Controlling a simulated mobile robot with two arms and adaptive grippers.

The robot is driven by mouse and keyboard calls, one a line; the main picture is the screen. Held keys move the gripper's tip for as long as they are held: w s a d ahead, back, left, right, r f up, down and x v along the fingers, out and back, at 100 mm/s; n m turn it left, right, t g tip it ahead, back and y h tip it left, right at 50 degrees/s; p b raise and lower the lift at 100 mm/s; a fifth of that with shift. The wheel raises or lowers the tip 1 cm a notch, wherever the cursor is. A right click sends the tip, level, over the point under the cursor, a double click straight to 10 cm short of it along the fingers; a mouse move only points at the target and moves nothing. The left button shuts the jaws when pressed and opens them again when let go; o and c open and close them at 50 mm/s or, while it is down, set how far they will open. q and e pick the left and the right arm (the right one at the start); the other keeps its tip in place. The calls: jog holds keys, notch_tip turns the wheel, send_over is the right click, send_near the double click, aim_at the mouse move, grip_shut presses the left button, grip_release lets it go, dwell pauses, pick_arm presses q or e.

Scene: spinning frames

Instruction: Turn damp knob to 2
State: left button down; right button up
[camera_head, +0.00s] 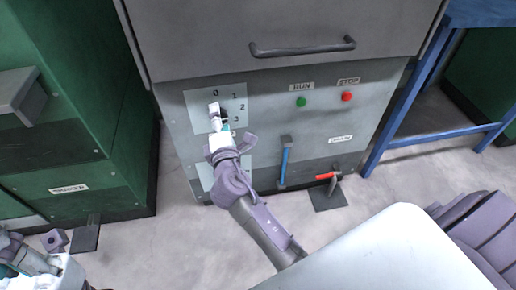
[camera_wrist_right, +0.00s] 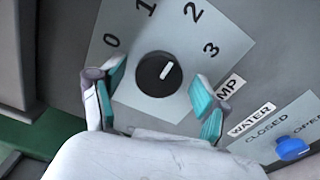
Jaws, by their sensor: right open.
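The damp knob (camera_wrist_right: 158,73) is a round black knob with a white pointer line, on a light plate (camera_wrist_right: 110,62) marked 0, 1, 2 and 3. In the right wrist view its pointer leans up and right, roughly toward the 2. My right gripper (camera_wrist_right: 158,80) is open, with one teal-padded finger on each side of the knob and visible gaps to it. In the head view the right gripper (camera_head: 220,117) is at the plate and partly covers the knob. My left gripper (camera_head: 30,258) shows only partly at the lower left corner; its jaws are unclear.
A blue water knob (camera_wrist_right: 292,148) is at the lower right of the wrist view. The grey machine has a drawer handle (camera_head: 302,48), green RUN (camera_head: 301,102) and red STOP (camera_head: 347,96) buttons, a blue lever (camera_head: 284,165) and a red-handled lever (camera_head: 326,176). Green cabinets (camera_head: 85,90) stand left.

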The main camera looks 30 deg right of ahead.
jog(key=s+a+n+p, duration=0.4)
jog(key=s+n+p, duration=0.2)
jog(key=s+n, duration=0.8)
jog(key=s+d+f+m+g+y+p, duration=0.1)
jog(key=s+d+f+m+g+p, duration=0.1)
jog(key=s+f+m+g+p, duration=0.3)
jog(key=s+d+f+m+g+y+p, duration=0.2)
jog(key=s+f+m+g+p, duration=0.3)
jog(key=f+p, duration=0.6)
jog(key=shift+s+d+m+g+y+p, duration=0.35)
jog(key=shift+s+m+p, duration=0.55)
jog(key=shift+p, duration=1.5)
